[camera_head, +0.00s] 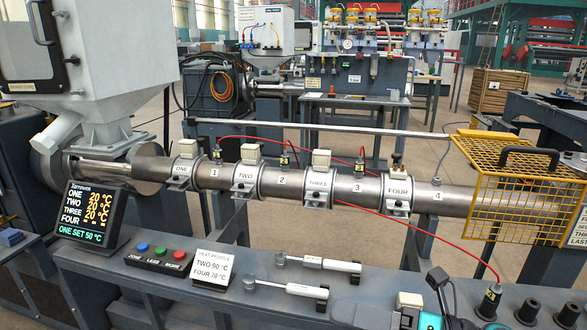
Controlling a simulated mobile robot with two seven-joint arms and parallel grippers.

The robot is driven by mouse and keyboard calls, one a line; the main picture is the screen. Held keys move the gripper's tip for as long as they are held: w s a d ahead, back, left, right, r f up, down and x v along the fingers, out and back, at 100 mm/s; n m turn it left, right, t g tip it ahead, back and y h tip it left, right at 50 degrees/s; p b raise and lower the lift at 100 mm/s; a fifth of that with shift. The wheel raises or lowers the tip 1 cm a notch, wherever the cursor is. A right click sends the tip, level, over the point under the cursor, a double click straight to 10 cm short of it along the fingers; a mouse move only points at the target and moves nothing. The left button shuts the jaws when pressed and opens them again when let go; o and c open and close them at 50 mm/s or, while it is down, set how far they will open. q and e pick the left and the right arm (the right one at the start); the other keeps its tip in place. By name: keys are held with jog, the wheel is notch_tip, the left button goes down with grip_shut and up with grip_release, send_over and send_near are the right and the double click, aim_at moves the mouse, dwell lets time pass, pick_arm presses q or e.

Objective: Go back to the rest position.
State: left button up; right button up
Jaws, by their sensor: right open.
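My right gripper (395,316) shows only in part at the bottom edge, right of the middle, as grey and teal pieces low over the front bench. It is open; its fingertips are hard to make out. A small beige box (410,300) and a black plug-like part (437,278) with a dark cable show close beside it. I cannot tell whether they touch it. My left gripper is not in view.
The steel barrel (330,188) with several labelled bands runs across behind the bench (180,285). A yellow guard (520,185) stands at right. The bench holds a display (88,215), buttons (160,250), a sign (212,268), two silver-handled tools (320,263) and a red-wired probe (490,300).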

jog(key=w+d+f+m+t+h, duration=0.1)
jog(key=d+f+m+t+h, duration=0.4)
jog(key=m, duration=0.8)
jog(key=w+d+f+m+t+h, duration=0.1)
jog(key=f+m+t+h, duration=0.2)
jog(key=m+t+h, duration=0.7)
jog(key=s+f+m+g, duration=1)
jog(key=f+m, duration=0.4)
jog(key=f, duration=0.1)
pick_arm(q)
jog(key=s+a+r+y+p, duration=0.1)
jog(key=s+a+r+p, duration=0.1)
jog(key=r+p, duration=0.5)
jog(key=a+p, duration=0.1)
jog(key=p, duration=0.4)
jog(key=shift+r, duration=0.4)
pick_arm(e)
jog(key=d+r+h, duration=0.1)
jog(key=d+r, duration=0.2)
jog(key=r, duration=0.6)
jog(key=shift+s+d, duration=0.15)
jog(key=shift+d, duration=0.15)
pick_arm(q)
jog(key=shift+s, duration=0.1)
pick_arm(e)
jog(key=shift+f, duration=0.1)
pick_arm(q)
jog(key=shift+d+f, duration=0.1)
